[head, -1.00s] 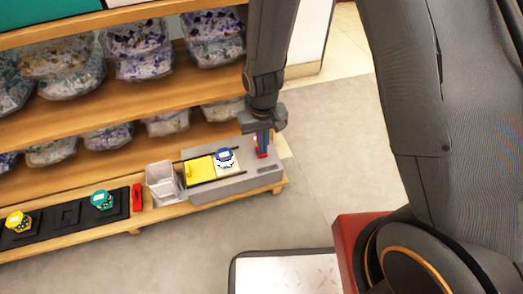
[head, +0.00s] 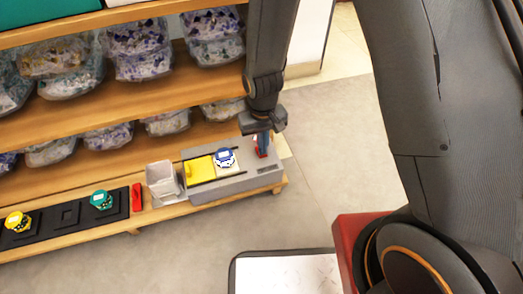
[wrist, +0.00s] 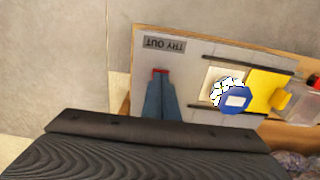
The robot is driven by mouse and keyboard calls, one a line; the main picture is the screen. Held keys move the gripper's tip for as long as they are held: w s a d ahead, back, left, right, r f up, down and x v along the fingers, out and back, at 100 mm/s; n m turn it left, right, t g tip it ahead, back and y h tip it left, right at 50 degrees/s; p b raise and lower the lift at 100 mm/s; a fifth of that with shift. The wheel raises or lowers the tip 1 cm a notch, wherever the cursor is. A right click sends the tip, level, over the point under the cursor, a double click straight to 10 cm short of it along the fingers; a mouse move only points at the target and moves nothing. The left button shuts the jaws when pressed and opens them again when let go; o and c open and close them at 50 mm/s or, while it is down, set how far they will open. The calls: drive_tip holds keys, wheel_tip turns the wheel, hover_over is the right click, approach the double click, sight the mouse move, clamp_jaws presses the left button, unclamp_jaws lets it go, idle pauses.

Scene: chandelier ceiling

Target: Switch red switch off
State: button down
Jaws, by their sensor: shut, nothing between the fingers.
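The red switch (head: 262,148) stands at the right end of the grey box on the low wooden shelf. In the wrist view only a small red part of the switch (wrist: 160,71) shows at the tips of my gripper (wrist: 160,78); the rest is hidden behind the fingers. My gripper (head: 264,146) is shut, pointing down with its blue fingers at the switch. It looks to be touching or right beside the switch; I cannot tell which. The switch's on or off position cannot be made out.
The grey box (head: 235,184) also carries a blue-topped item (head: 225,158) and a yellow block (head: 200,170). A clear container (head: 162,182) and a red object (head: 137,197) stand to its left. Shelves (head: 160,98) with bagged goods rise behind.

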drive_tip(key=shift+f, duration=0.5)
wheel_tip(320, 180, up, 7)
drive_tip(key=p, duration=0.7)
idle(0.5)
drive_tip(key=shift+r, duration=0.1)
